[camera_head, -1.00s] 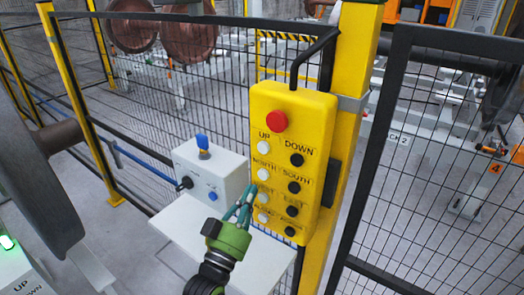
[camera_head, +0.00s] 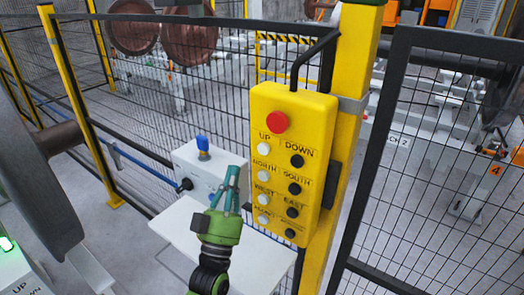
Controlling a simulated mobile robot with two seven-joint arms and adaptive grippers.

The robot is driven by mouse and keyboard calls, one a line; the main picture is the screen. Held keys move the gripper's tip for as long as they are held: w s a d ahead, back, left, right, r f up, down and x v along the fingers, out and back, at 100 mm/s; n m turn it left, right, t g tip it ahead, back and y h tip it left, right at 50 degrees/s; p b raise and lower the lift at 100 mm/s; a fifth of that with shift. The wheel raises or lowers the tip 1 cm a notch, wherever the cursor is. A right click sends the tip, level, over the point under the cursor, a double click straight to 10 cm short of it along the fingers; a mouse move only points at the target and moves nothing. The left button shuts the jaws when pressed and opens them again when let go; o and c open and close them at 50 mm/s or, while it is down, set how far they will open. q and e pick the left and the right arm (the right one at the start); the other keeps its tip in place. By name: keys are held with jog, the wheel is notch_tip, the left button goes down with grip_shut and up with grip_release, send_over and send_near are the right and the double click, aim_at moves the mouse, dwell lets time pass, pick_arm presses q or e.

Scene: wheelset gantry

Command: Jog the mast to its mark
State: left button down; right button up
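The yellow pendant (camera_head: 293,165) hangs on the yellow post, with a red button (camera_head: 277,122) at its top. Below are rows of white and black buttons, labelled UP, DOWN, NORTH, SOUTH, WEST and EAST; the bottom row's labels are too blurred to read. My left gripper (camera_head: 232,169) has green-teal fingers that meet at the tips. It is empty, left of the pendant, apart from the WEST button (camera_head: 263,198), and in front of the grey box. My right gripper is not in view. I cannot pick out the mast or its mark.
The grey box (camera_head: 187,170) with a blue key-like knob (camera_head: 203,147) sits behind a white shelf (camera_head: 175,226). Black mesh fence (camera_head: 235,75) closes off the area behind. Brown wheels (camera_head: 190,42) stand beyond it. A large grey wheel (camera_head: 38,190) is at left.

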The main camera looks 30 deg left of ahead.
pick_arm(q)
jog(key=w+b, duration=0.1)
jog(key=w, duration=0.6)
jog(key=shift+d+b, duration=0.3)
jog(key=shift+b, duration=0.05)
jog(key=shift+w, duration=0.25)
dwell(0.9)
jog(key=shift+w, duration=0.3)
jog(key=shift+w, duration=0.35)
dwell(0.6)
jog(key=shift+s, duration=0.2)
dwell(2.7)
jog(key=shift+s, duration=0.6)
jog(key=shift+s+a+p, duration=0.2)
jog(key=shift+s+p, duration=0.65)
jog(key=shift+s, duration=1.65)
